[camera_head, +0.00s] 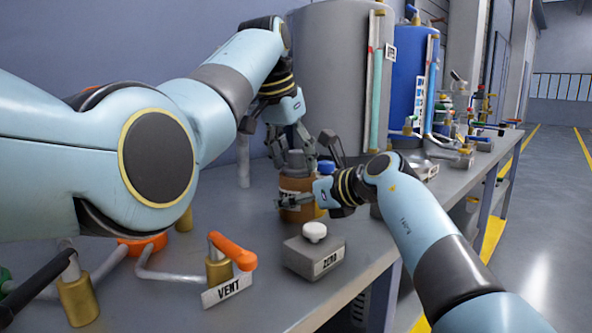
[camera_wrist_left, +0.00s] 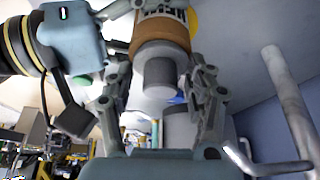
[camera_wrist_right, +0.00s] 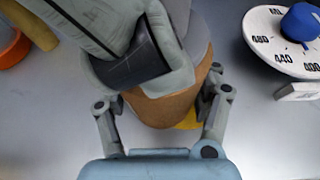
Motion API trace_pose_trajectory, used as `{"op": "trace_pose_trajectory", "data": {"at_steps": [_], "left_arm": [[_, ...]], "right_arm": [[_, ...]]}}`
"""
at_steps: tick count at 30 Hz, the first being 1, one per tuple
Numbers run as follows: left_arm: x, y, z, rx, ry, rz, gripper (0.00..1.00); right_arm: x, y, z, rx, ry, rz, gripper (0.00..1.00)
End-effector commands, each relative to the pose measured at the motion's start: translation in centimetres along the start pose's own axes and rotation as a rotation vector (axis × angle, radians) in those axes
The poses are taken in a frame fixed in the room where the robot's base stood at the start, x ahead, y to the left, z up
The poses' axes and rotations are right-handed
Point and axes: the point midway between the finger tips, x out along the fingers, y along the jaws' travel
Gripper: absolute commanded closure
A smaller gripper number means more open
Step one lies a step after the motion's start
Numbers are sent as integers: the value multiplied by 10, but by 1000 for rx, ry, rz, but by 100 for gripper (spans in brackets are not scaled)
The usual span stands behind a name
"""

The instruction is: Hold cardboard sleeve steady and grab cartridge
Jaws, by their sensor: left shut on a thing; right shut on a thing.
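The brown cardboard sleeve (camera_head: 290,186) stands upright on the bench, with a printed label partly hidden by my right gripper. The grey cartridge (camera_head: 296,158) sticks up out of the sleeve's top; it also shows in the left wrist view (camera_wrist_left: 159,72). My left gripper (camera_head: 300,150) comes from above and is shut on the cartridge's grey upper part. My right gripper (camera_head: 292,201) reaches in from the right and is shut around the sleeve (camera_wrist_right: 165,106). In the right wrist view, a left finger hides part of the cartridge.
A grey ZERO box (camera_head: 313,256) with a white knob stands just in front. An orange-handled VENT valve (camera_head: 232,252) is at the front left. A white dial (camera_wrist_right: 276,45) with a blue knob (camera_wrist_right: 300,22) is close to the sleeve. Large grey (camera_head: 335,75) and blue (camera_head: 408,80) tanks stand behind.

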Motion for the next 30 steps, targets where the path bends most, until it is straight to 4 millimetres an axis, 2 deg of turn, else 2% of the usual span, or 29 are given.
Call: {"op": "trace_pose_trajectory", "data": {"at_steps": [9, 13, 18, 25, 26, 30], "left_arm": [[-59, -1, -25, 1, 4, -3, 100], [-78, 0, -33, 1, 3, -2, 100], [-89, 0, -37, 0, 2, -1, 100], [-89, 0, -37, 0, 2, 0, 100], [-89, 0, -37, 0, 2, 0, 100], [-89, 0, -37, 0, 2, 0, 100]], "right_arm": [[0, 0, -1, 0, 2, 0, 69], [0, 0, -1, 0, 2, 0, 69], [0, 0, -1, 0, 2, 0, 69], [0, 0, -1, 0, 2, 0, 69], [0, 0, -1, 0, 2, 0, 32], [0, 0, -1, 0, 2, 0, 14]]}}
